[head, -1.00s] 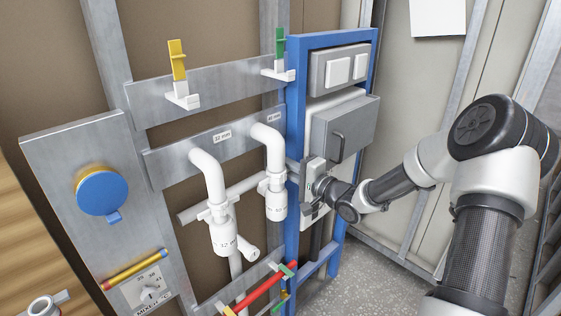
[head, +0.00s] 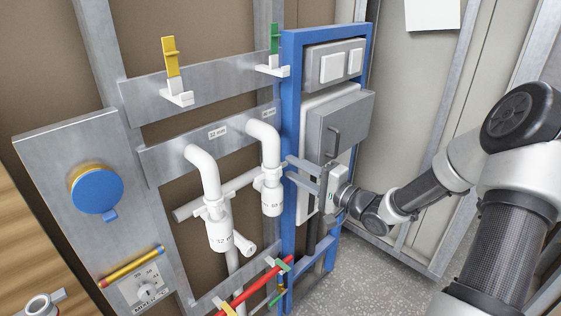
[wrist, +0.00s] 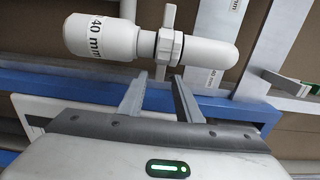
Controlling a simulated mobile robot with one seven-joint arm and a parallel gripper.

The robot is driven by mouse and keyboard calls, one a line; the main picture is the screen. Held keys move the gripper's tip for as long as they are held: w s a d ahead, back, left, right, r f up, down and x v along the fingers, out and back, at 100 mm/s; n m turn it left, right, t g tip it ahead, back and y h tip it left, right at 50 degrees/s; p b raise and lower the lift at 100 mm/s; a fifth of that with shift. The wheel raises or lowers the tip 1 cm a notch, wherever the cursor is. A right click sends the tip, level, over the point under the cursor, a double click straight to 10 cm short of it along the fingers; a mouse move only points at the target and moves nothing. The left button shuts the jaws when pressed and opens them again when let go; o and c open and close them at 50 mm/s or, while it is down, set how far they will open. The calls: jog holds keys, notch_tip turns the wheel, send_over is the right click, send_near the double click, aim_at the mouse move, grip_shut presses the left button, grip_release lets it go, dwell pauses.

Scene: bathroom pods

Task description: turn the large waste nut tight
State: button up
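The large waste nut (head: 268,177) is a white ribbed collar with wing tabs on the right-hand white trap. In the wrist view the nut (wrist: 168,47) sits between the trap body marked 40 mm (wrist: 92,36) and a white pipe elbow (wrist: 212,53). One wing points up, and a short tab points down toward my fingers. My gripper (head: 290,168) reaches left across the blue frame toward the nut. In the wrist view my gripper (wrist: 158,78) is open, with its fingertips just short of the nut and nothing clearly held between them.
The blue frame post (head: 290,120) stands close beside my fingers, with a grey box with a handle (head: 335,135) behind. The smaller 32 mm trap (head: 218,225) hangs to the left. Open floor (head: 350,275) lies lower right.

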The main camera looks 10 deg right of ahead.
jog(key=v, duration=0.9)
jog(key=shift+s, duration=0.15)
jog(key=shift+p, duration=0.3)
